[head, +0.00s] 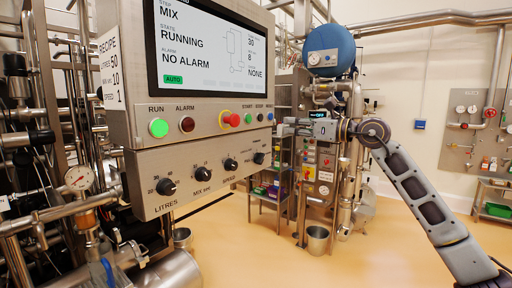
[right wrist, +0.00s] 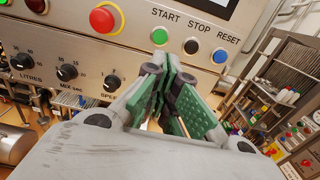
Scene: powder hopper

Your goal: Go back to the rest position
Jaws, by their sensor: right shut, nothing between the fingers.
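My right gripper (head: 284,130) is at the right edge of the steel control panel (head: 190,124) in the head view, its arm coming in from the right. In the right wrist view the green-padded fingers (right wrist: 172,66) are closed together and empty. They point at the panel just below the green START button (right wrist: 159,36) and black STOP button (right wrist: 191,45). I cannot tell whether the fingertips touch the panel. The screen (head: 208,50) reads MIX, RUNNING and NO ALARM, and the green RUN lamp (head: 158,128) is lit. My left gripper is not in view.
A red emergency button (right wrist: 103,18) and several black knobs, one being the SPEED knob (right wrist: 112,82), project near my right gripper. Pipework with a gauge (head: 79,178) fills the left. A blue round vessel (head: 330,50) stands behind. The floor (head: 260,245) in front looks clear.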

